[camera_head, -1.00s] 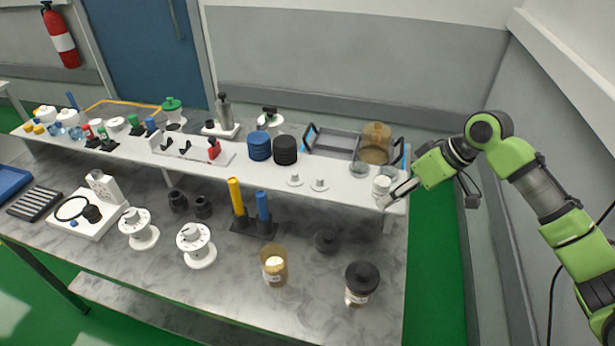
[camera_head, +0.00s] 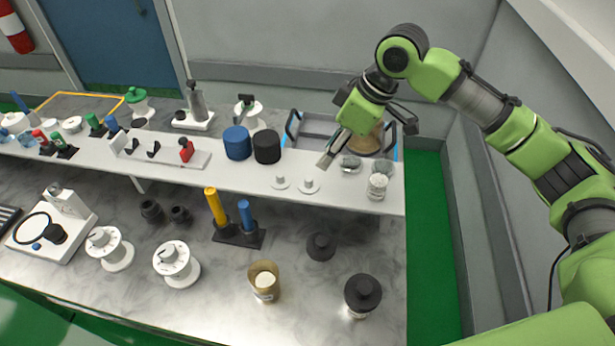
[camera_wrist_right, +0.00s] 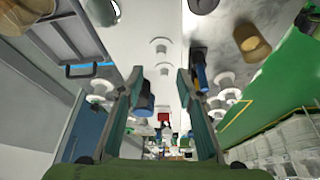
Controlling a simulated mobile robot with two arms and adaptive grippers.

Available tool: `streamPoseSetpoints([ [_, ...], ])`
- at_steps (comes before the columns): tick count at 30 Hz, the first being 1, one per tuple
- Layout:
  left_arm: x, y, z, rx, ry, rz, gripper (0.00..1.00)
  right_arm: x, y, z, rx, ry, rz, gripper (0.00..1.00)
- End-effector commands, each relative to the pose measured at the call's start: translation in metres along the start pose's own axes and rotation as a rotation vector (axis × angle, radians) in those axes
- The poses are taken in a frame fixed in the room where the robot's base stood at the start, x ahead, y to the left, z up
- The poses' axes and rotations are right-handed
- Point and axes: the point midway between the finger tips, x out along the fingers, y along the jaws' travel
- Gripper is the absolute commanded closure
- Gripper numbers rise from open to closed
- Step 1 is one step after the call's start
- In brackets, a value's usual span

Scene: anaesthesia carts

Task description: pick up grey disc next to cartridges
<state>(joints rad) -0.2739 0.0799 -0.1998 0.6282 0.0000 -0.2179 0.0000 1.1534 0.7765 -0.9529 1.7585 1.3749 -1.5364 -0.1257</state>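Two small pale grey discs with raised knobs stand on the shelf: a left disc (camera_head: 280,183) and a right disc (camera_head: 308,187). To their left are a blue ribbed cylinder (camera_head: 237,143) and a black ribbed cylinder (camera_head: 267,147), possibly the cartridges. My right gripper (camera_head: 326,160) is above the shelf, just up and right of the right disc, apart from it. In the right wrist view, my right gripper (camera_wrist_right: 158,78) is open and empty, with two pale knobbed discs (camera_wrist_right: 160,46) ahead between its fingers. My left gripper is not in view.
A glass dish (camera_head: 350,163) and a clear jar (camera_head: 377,187) stand right of the discs. A grey tray (camera_head: 310,128) and an amber jar (camera_head: 366,142) are behind. A yellow cylinder (camera_head: 216,207) and blue cylinder (camera_head: 246,215) stand on the lower bench.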

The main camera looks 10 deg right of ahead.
Motion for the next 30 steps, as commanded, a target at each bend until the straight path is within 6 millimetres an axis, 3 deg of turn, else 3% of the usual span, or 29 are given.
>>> streamPoseSetpoints([
  [6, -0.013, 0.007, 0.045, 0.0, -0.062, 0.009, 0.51, 0.04, 0.0, -0.001, 0.001, -0.001, -0.003, 0.67],
  [9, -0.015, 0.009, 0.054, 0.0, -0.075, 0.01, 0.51, 0.051, -0.001, -0.001, 0.001, -0.001, -0.003, 0.67],
  [14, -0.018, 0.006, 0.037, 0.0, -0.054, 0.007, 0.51, 0.06, 0.0, -0.001, 0.002, 0.0, -0.002, 0.67],
  [19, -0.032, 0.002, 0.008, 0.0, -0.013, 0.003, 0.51, 0.084, -0.001, -0.002, 0.001, -0.002, -0.003, 0.67],
  [24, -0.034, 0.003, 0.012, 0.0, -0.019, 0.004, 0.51, 0.104, 0.0, -0.002, 0.0, 0.0, -0.001, 0.67],
  [30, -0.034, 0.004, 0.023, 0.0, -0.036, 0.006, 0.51, 0.107, 0.0, -0.001, 0.0, 0.001, 0.0, 0.67],
])
